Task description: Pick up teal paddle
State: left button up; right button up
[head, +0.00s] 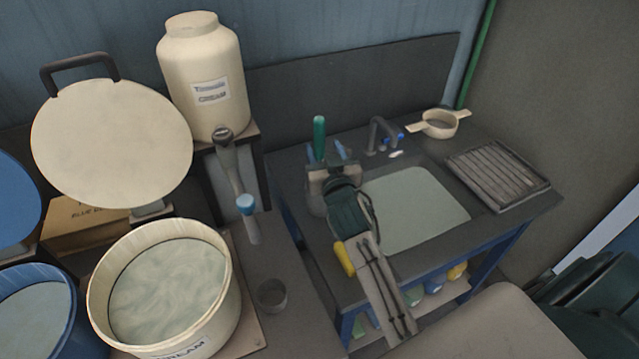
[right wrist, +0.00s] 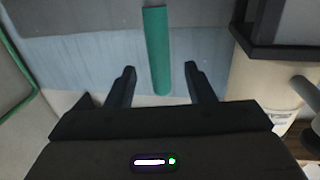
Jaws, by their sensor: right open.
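The teal paddle shows as an upright teal handle (head: 319,128) at the back left of the sink counter. In the right wrist view the teal handle (right wrist: 157,45) stands between the two dark fingers, with a gap on each side. My right gripper (head: 326,151) is open and reaches toward the handle from the front. In the right wrist view its fingertips (right wrist: 160,68) straddle the handle without visible contact. The lower part of the paddle is hidden by my gripper and wrist. My left gripper is not in view.
A sink basin (head: 415,205) and tap (head: 380,133) are right of my arm. A ribbed tray (head: 498,176) and a cream two-handled strainer (head: 439,124) stand farther right. A large cream jar (head: 203,75) and an open cream tub (head: 232,275) are at left.

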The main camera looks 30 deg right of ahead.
aim_at(321, 140)
jog(key=shift+w+d+r+p, duration=0.2)
jog(key=shift+w+p, duration=0.25)
jog(key=shift+w, duration=0.15)
jog(key=p+x, duration=0.2)
jog(key=x, duration=0.2)
jog(key=shift+w+d+f, duration=0.1)
jog(key=shift+w, duration=0.05)
jog(key=shift+c, duration=1.3)
jog(key=c, duration=0.8)
